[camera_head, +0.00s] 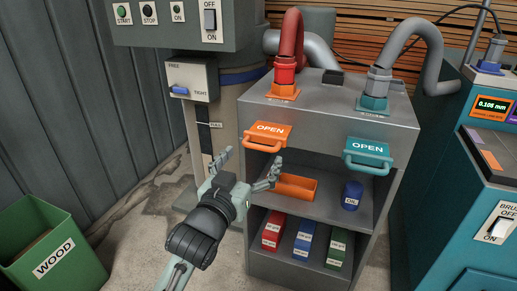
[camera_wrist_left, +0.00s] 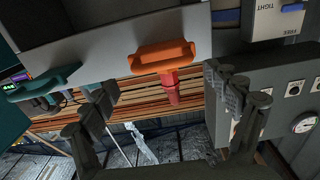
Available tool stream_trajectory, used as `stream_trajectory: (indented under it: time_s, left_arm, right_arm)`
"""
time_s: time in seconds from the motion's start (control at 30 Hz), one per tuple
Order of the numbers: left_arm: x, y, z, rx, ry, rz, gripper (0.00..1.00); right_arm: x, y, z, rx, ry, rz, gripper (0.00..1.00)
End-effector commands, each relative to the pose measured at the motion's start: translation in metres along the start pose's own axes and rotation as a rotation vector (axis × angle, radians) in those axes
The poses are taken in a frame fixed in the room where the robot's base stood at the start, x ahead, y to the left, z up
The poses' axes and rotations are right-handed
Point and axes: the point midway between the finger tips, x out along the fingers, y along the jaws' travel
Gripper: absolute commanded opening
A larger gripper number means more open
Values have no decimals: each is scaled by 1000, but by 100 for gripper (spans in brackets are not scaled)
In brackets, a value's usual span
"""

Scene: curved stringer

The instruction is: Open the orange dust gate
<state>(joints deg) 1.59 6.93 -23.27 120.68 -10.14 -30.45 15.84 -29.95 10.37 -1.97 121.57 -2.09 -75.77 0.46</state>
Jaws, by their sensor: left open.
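The orange dust gate (camera_head: 267,136) is a handle marked OPEN on the upper front edge of the grey cabinet (camera_head: 330,120). An orange pipe fitting (camera_head: 283,91) with a red pipe stands on the cabinet top behind it. My left gripper (camera_head: 248,165) is open and empty, its fingers spread in front of and below the handle. In the left wrist view the orange handle (camera_wrist_left: 164,57) shows between the two spread fingers (camera_wrist_left: 160,88), apart from both. My right gripper is not in view.
A teal handle (camera_head: 368,153), also marked OPEN, is to the right. A green WOOD bin (camera_head: 48,243) stands left. A teal machine (camera_head: 480,190) stands right.

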Motion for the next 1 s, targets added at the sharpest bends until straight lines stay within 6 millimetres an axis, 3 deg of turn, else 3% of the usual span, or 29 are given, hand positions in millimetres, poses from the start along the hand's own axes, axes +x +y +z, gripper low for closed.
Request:
stream_trajectory:
  time_s: [0.1,0.33,0.87,1.0]
  left_arm:
    - [-28,0,1,-1,-2,1,88]
    - [-60,0,1,-1,-1,1,88]
    - [-68,1,0,-1,1,1,88]
    - [-69,-6,16,3,-46,-16,88]
  right_arm:
    - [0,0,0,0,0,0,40]
    - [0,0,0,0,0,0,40]
    - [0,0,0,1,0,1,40]
    - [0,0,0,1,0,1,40]
